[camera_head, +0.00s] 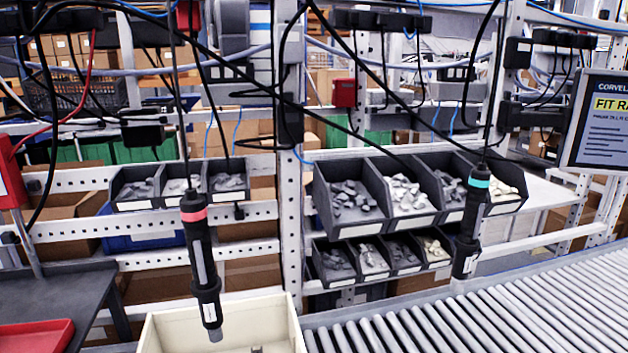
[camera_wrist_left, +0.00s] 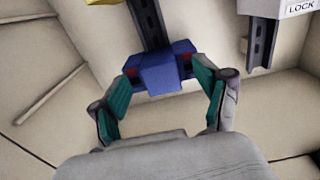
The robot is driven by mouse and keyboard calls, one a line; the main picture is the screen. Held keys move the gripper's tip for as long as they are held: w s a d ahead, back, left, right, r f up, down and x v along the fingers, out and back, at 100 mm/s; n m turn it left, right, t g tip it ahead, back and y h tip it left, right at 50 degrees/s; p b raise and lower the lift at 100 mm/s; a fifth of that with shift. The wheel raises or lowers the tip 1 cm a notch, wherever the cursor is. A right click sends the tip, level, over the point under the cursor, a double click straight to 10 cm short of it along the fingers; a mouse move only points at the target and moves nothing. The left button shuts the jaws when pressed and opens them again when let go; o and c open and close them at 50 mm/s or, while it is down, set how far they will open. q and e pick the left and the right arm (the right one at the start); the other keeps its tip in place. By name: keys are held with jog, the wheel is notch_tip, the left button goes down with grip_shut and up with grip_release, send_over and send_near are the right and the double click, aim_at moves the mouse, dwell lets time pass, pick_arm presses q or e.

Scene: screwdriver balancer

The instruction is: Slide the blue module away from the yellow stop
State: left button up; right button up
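In the left wrist view, a blue module (camera_wrist_left: 160,72) with small red marks sits on a dark rail (camera_wrist_left: 148,22). My left gripper (camera_wrist_left: 162,68) has its green pads at both sides of the module, and they appear to touch it. A yellow piece, seemingly the yellow stop (camera_wrist_left: 102,2), shows only in part at the top edge, beside the rail and apart from the module. The module, the stop and both grippers are out of the head view.
A white block marked LOCK (camera_wrist_left: 290,8) stands by a second dark rail (camera_wrist_left: 262,42). In the head view, two hanging screwdrivers (camera_head: 202,255) (camera_head: 470,225), a cream bin (camera_head: 172,330), a red tray (camera_head: 35,338) and a roller conveyor (camera_head: 480,320) stand before racks of parts bins.

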pick_arm(q)
jog(key=shift+r, duration=0.35)
jog(key=shift+r, duration=0.1)
notch_tip(320, 180, up, 12)
jog(key=p, duration=0.8)
jog(key=shift+w+p, duration=0.3)
jog(key=shift+w, duration=0.05)
jog(key=shift+a, duration=0.1)
